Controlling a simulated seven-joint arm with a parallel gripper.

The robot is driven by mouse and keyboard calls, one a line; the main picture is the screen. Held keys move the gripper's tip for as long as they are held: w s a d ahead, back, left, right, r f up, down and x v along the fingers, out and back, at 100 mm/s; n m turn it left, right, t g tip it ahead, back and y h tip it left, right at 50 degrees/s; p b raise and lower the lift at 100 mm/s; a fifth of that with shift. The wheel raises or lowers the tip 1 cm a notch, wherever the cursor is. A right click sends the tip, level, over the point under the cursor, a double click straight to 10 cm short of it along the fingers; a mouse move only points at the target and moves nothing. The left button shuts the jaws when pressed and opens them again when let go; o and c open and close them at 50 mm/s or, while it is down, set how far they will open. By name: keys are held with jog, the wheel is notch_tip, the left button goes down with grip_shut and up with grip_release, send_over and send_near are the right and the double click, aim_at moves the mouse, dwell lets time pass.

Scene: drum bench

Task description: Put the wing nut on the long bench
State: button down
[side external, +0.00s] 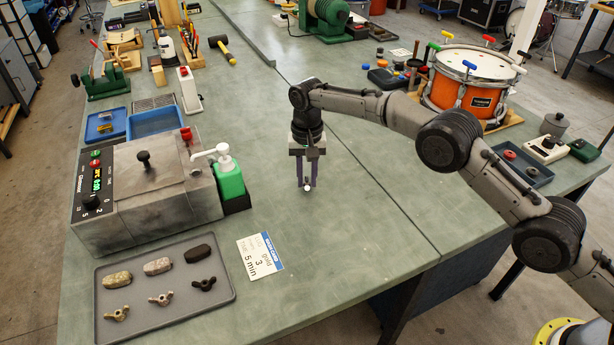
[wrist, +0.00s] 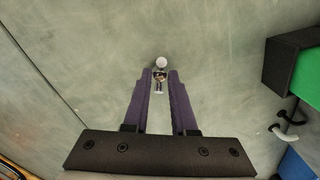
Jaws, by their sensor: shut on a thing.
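My gripper (side external: 307,187) points straight down over the open middle of the long green bench (side external: 330,265). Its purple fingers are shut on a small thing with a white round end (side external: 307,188). In the wrist view this small thing (wrist: 160,68) shows a white end and a darker, partly metallic body between the fingertips (wrist: 160,78). I cannot tell its full shape, or whether it touches the bench. Three wing nuts lie in the grey tray (side external: 224,301) at the front left: a brassy one (side external: 117,314), a paler one (side external: 160,299) and a dark one (side external: 204,284).
The grey machine (side external: 150,190) and green pump bottle (side external: 230,180) stand left of my gripper. A card (side external: 260,256) lies in front. An orange drum (side external: 465,90) stands at the right. A seam (side external: 385,200) runs along the bench. The surface around my gripper is clear.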

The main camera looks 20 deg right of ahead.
aim_at(307, 181)
jog(key=shift+f, duration=0.1)
jog(key=c, duration=0.7)
grip_release()
jog(key=shift+r, duration=3.85)
jog(key=shift+r, duration=0.1)
